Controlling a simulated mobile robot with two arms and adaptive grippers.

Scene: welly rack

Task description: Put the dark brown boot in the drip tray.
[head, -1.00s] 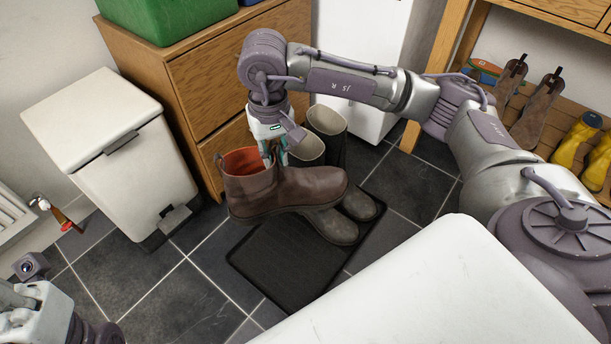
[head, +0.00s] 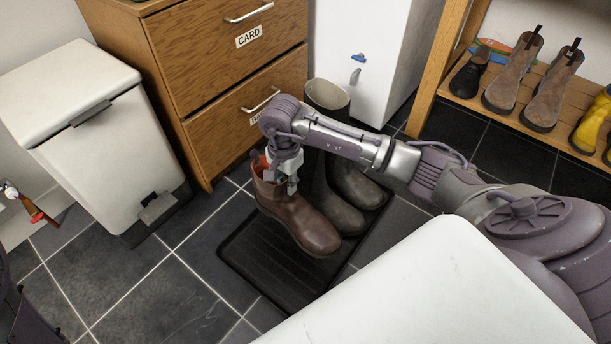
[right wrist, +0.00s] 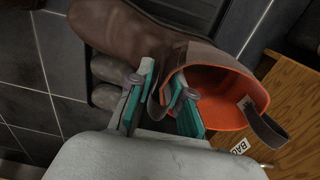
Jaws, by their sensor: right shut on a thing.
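The dark brown boot (head: 300,219) is upright, toe pointing to the lower right, over the left part of the black drip tray (head: 262,266). I cannot tell whether its sole touches the tray. My right gripper (head: 286,183) is shut on the wall of the boot's shaft. In the right wrist view, the teal-padded fingers (right wrist: 166,92) straddle the shaft wall, and the boot (right wrist: 130,35) shows its orange lining and a pull loop. My left gripper is out of view.
A pair of grey-green wellies (head: 337,208) stands close to the boot's right, at the tray's right side. A wooden drawer cabinet (head: 205,60) and a white pedal bin (head: 105,150) stand behind and left. The tray's front is bare.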

